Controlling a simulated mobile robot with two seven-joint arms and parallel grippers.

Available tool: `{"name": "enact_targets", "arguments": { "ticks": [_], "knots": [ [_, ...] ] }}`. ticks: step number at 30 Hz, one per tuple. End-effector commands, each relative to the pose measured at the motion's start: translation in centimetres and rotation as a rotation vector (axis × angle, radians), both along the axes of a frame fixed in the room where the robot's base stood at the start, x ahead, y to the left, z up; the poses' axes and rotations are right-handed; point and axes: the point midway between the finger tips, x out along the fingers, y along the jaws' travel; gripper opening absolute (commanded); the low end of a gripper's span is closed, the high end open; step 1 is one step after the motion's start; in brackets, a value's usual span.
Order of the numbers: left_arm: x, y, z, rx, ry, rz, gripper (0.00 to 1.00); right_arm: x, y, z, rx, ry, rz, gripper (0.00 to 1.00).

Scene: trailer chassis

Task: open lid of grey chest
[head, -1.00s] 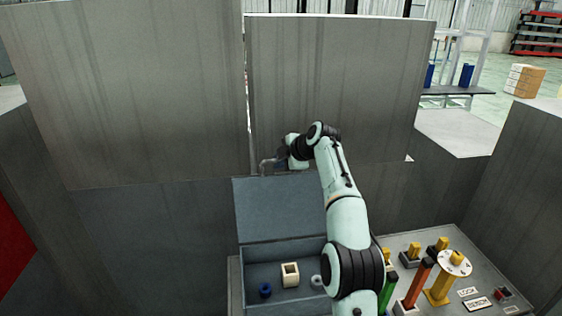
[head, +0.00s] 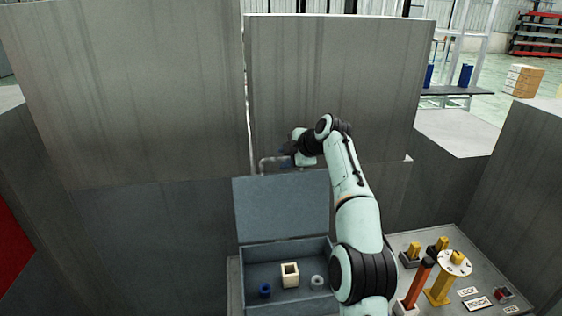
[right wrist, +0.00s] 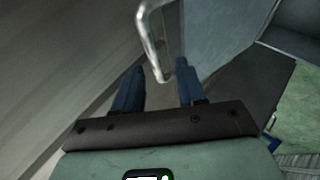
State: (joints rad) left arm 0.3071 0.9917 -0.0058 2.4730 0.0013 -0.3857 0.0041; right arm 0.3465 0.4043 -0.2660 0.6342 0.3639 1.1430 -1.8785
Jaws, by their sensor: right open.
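The grey chest (head: 242,288) stands low in the middle of the head view. Its lid (head: 283,207) stands raised at the back, so the inside is exposed. A bent metal handle (head: 262,164) shows at the lid's top edge; it also shows in the right wrist view (right wrist: 147,28). My right gripper (head: 286,154) is beside the handle, above the lid. In the right wrist view the two blue fingers (right wrist: 160,75) are apart, with the handle's end seen between their tips. Whether they touch it cannot be told. My left gripper is not in view.
The chest holds a blue ring (head: 265,290), a cream square block (head: 290,275) and a pale ring (head: 317,282). A panel with levers, a yellow post (head: 440,288) and labels lies to the right. Tall grey walls (head: 335,80) stand close behind the lid.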

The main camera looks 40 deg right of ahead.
Motion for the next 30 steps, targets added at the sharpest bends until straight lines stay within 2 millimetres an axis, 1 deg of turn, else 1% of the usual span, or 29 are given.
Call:
{"name": "enact_targets", "arguments": {
  "ticks": [1, 6, 12, 15, 18, 30],
  "knots": [
    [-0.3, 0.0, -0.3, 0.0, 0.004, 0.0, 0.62, -1.1, 0.0, 0.8, -0.002, -0.002, -0.002, 0.4],
    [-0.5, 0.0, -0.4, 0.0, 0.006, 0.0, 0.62, -4.1, 0.1, 3.3, -0.001, 0.0, -0.002, 0.4],
    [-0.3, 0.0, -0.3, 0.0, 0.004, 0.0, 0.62, -6.5, 0.1, 5.4, -0.001, -0.001, -0.001, 0.4],
    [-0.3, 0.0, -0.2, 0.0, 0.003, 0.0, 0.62, -7.2, 0.2, 6.0, -0.001, 0.0, -0.001, 0.4],
    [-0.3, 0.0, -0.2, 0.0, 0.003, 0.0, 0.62, -7.5, 0.2, 6.2, 0.0, 0.001, 0.0, 0.4],
    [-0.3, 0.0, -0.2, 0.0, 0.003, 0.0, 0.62, -7.5, 0.2, 6.2, 0.0, 0.001, 0.0, 0.4]
  ]
}}
